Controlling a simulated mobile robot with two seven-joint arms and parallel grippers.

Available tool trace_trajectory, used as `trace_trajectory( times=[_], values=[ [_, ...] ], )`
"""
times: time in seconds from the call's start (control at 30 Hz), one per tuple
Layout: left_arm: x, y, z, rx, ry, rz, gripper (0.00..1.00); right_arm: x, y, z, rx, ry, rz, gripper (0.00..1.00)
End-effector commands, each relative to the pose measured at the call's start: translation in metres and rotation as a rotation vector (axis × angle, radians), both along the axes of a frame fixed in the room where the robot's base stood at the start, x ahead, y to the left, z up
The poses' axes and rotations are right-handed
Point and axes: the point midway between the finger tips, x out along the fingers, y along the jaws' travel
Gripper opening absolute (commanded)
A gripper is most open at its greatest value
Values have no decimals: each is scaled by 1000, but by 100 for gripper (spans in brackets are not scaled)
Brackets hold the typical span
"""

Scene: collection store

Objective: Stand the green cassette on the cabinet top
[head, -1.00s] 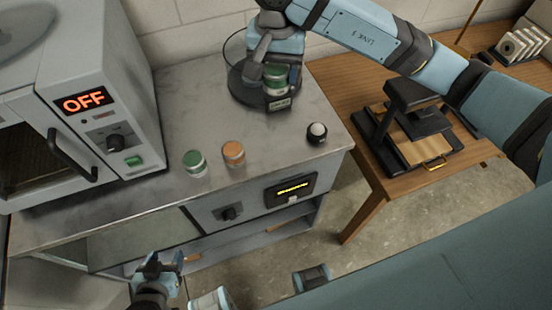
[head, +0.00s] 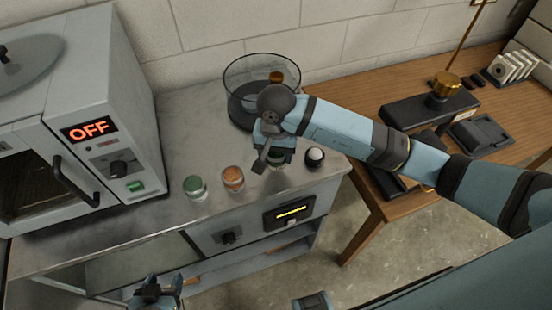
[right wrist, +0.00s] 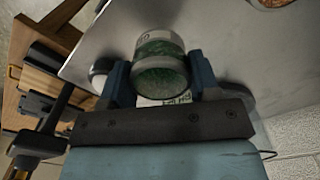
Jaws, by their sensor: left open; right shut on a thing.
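My right gripper (head: 268,152) is over the front right part of the grey cabinet top (head: 215,120). In the right wrist view its blue fingers (right wrist: 160,82) are shut on the sides of a round green cassette (right wrist: 160,48) with a pale rim. In the head view the gripper mostly hides this held cassette (head: 280,158). I cannot tell whether it touches the top. Another green-topped cassette (head: 195,187) and an orange-topped one (head: 233,178) stand to the left. My left gripper (head: 157,290) is open and empty in front of the cabinet.
A clear round vessel (head: 246,98) with a dark inside stands behind my right gripper. A white-topped black knob (head: 315,157) is close to its right. An oven reading OFF (head: 100,150) stands at left. A wooden table (head: 365,95) with black equipment is at right.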

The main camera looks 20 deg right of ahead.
Motion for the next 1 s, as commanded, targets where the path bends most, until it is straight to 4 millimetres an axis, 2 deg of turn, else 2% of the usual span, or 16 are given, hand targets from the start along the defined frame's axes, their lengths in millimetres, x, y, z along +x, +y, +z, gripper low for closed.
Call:
trace_trajectory(
  times=[0.27,0.63,0.67,0.77,1.0],
  values=[
    [0,0,5,0,0,0,58,-1,0,-34,1,3,0,31],
    [0,0,-1,0,-1,0,58,0,0,-40,0,0,2,31],
    [0,0,-1,0,0,0,58,0,0,-40,0,0,2,58],
    [0,0,0,1,1,1,58,0,0,-39,0,1,1,81],
    [0,0,0,1,0,1,58,0,0,-38,0,1,1,82]
  ],
)
